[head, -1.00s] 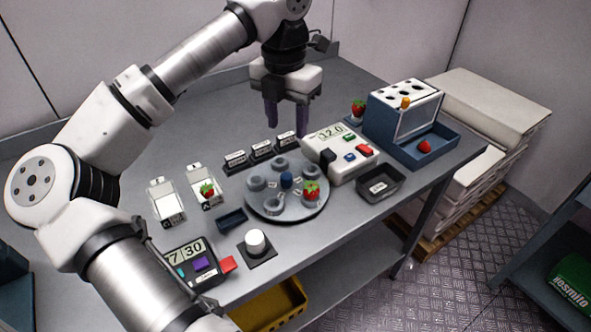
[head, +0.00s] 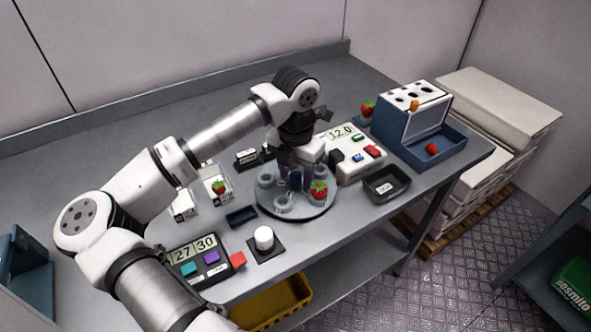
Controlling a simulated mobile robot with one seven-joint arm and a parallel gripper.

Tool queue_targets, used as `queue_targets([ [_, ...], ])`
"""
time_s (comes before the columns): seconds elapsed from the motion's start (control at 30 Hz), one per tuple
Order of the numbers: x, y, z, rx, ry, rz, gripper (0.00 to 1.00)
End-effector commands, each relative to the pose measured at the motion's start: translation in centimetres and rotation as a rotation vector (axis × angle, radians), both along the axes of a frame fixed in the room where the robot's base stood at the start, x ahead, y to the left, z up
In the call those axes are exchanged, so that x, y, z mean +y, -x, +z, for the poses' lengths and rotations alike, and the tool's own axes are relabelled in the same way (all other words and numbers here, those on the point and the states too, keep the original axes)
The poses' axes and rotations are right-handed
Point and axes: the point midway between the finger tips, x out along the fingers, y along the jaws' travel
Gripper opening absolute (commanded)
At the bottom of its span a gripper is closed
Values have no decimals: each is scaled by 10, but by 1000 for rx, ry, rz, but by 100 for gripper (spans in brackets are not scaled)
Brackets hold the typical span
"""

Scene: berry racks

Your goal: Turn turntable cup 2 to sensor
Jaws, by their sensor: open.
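The grey round turntable (head: 300,214) stands on the table with several ring-shaped cups on it. A strawberry (head: 319,188) sits in the cup at its right front; an empty cup (head: 283,204) is at its front. I cannot read any cup numbers. My gripper (head: 295,182) is open and points down over the turntable's middle, its fingers low around or beside the blue centre knob. The gripper hides the rear cups and most of the knob, so contact cannot be told. A white device with a 12.0 display (head: 361,150) and a black block (head: 334,158), perhaps the sensor, stands just behind right.
A black tray (head: 388,185) is right of the turntable. A white button (head: 264,238), a small dark tray (head: 241,215) and a timer box (head: 196,260) are at the front left. A blue sorter box (head: 428,140) is at the back right.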

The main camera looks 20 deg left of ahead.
Motion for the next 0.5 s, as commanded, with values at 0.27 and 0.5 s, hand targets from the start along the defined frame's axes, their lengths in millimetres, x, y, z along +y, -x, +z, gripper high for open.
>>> queue_targets([
  [0.27,0,0,-2,-1,0,0,46],
  [0.5,0,0,-1,-1,0,0,14],
])
